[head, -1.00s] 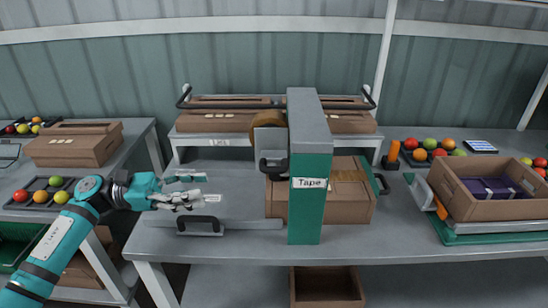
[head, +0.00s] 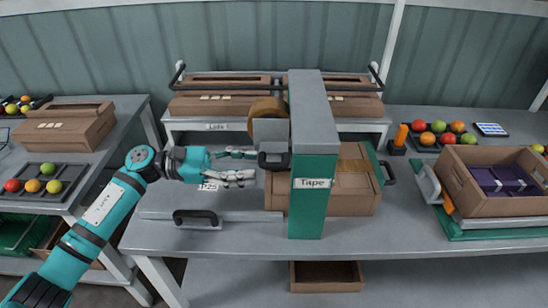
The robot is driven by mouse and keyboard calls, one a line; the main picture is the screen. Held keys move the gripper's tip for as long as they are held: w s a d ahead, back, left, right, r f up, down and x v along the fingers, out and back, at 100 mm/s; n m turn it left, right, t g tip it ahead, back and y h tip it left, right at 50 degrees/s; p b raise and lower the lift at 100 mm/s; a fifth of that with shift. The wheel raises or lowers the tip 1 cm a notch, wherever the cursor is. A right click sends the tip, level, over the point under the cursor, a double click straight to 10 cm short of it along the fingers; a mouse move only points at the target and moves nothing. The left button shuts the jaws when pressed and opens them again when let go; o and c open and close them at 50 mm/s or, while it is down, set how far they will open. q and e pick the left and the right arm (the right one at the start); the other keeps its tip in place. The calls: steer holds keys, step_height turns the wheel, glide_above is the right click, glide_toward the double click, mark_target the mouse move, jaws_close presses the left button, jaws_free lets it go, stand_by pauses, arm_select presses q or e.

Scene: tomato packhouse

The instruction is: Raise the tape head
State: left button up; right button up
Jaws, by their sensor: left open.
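The tape head (head: 270,132) is a grey block with a brown tape roll (head: 267,108) on top and a black handle (head: 273,160) at its lower front. It sits on the left side of a green and grey post (head: 314,190) labelled "Tape". A cardboard box (head: 349,188) lies behind and beside the post, partly hidden by it. My left gripper (head: 243,166) is open and empty, its fingers pointing right, just left of the black handle. I cannot tell whether the fingertips touch the handle. My right gripper is not in view.
A grey slide with a black handle (head: 195,217) lies on the bench in front. A shelf with cardboard boxes (head: 225,94) stands behind. An open box with dark contents (head: 470,199) is at right. Trays of tomatoes (head: 40,187) lie at left.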

mark_target(274, 163)
arm_select(q)
steer(key=d, duration=0.2)
steer(key=d+p, duration=0.1)
steer(key=d, duration=0.1)
steer(key=shift+d+r, duration=0.2)
steer(key=shift+d, duration=0.2)
steer(key=shift+d+f, duration=0.1)
steer(key=shift+d, duration=0.6)
steer(key=shift+c, duration=0.4)
jaws_close()
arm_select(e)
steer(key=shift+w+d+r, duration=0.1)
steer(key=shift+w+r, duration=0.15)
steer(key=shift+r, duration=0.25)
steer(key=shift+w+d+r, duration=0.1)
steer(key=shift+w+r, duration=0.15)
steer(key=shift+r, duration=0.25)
